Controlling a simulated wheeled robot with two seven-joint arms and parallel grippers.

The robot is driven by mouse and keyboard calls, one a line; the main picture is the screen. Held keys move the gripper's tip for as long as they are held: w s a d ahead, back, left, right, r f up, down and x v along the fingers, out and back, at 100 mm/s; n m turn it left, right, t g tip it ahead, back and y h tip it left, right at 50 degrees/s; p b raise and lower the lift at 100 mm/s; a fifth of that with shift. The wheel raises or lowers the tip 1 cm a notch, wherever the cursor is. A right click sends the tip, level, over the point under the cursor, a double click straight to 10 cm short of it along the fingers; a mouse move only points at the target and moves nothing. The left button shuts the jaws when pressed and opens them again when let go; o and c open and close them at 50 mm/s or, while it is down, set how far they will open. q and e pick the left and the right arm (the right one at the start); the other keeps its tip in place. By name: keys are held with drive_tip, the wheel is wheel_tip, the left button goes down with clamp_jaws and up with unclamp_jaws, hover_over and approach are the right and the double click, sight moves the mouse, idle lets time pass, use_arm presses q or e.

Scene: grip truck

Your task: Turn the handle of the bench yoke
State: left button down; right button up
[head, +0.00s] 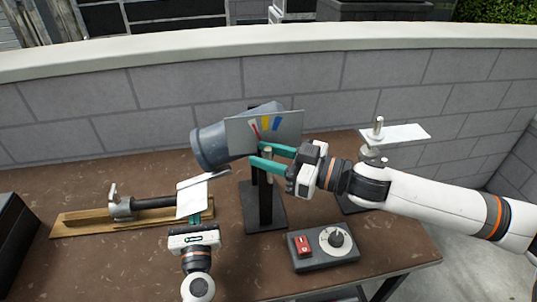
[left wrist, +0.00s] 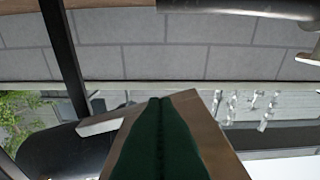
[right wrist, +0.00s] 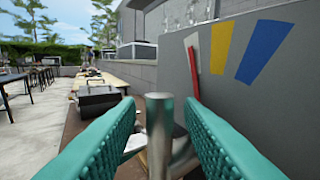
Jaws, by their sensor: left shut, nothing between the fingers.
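The bench yoke stands on the brown table, a black upright stand (head: 265,207) carrying a grey drum (head: 209,146) and a grey gauge panel (head: 285,124) with coloured stripes and a red needle. Its handle seems to be the metal peg (head: 268,154) below the panel. In the right wrist view the upright metal handle (right wrist: 159,125) lies between my open right fingers, with gaps on both sides. My right gripper (head: 268,157) reaches in from the right. My left gripper (head: 203,217) is shut and empty, left of the stand; its green fingers meet in the left wrist view (left wrist: 160,105).
A control box (head: 324,252) with a red switch and dial sits at the front. A wooden board (head: 75,222) with a metal clamp fitting lies at the left. A white plate on a metal post (head: 404,133) stands at the right. A block wall (head: 410,85) closes the back.

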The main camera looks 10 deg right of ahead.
clamp_jaws()
drive_tip(key=shift+a+r+g, duration=0.1)
drive_tip(key=shift+r+g, duration=0.05)
drive_tip(key=shift+g, duration=0.15)
drive_tip(key=shift+a+n+h, duration=0.15)
drive_tip(key=shift+n+h, duration=0.35)
drive_tip(key=shift+h, duration=0.1)
drive_tip(key=shift+a+n+g+h, duration=0.25)
drive_tip(key=shift+n+g+h, duration=0.25)
drive_tip(key=shift+h, duration=0.4)
drive_tip(key=shift+a+f+n+g+h, duration=0.25)
drive_tip(key=shift+f+n+h, duration=0.3)
drive_tip(key=shift+h, duration=1.2)
drive_tip(key=shift+a+f+n+g+h, duration=0.3)
drive_tip(key=shift+n+h, duration=0.5)
drive_tip(key=shift+h, duration=0.9)
drive_tip(key=shift+a+f+n+g+h, duration=0.2)
drive_tip(key=shift+f+n+h, duration=0.4)
drive_tip(key=shift+h, duration=1.15)
